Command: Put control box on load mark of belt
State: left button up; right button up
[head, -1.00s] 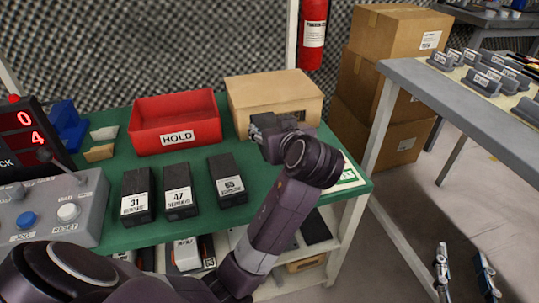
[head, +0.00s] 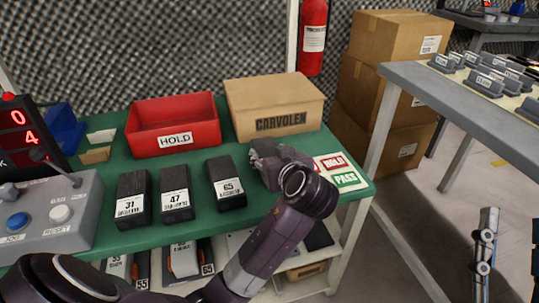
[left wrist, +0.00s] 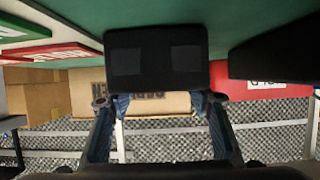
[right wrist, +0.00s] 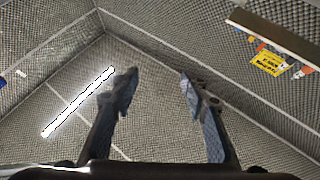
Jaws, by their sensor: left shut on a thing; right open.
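My left gripper (head: 264,158) is over the green bench, right of the black box labelled 65 (head: 226,183). In the left wrist view its fingers (left wrist: 160,103) are on either side of a black box (left wrist: 155,58), and it is shut on this box. In the head view the gripper hides that box. Black boxes 47 (head: 175,193) and 31 (head: 132,199) stand in the same row. I cannot tell which thing is the control box. My right gripper (right wrist: 148,82) is open and empty, away from the bench. No belt or load mark is identifiable.
A red HOLD bin (head: 175,125) and a CARVOLEN carton (head: 275,108) stand at the back. A HOLD/PASS card (head: 342,178) lies at the right edge. A grey button console (head: 52,218) is at left. A grey-edged table (head: 450,100) stands right.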

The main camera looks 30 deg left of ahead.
pick_arm(q)
jog(key=o, duration=1.4)
jog(key=shift+o, duration=0.2)
jog(key=shift+r, duration=0.1)
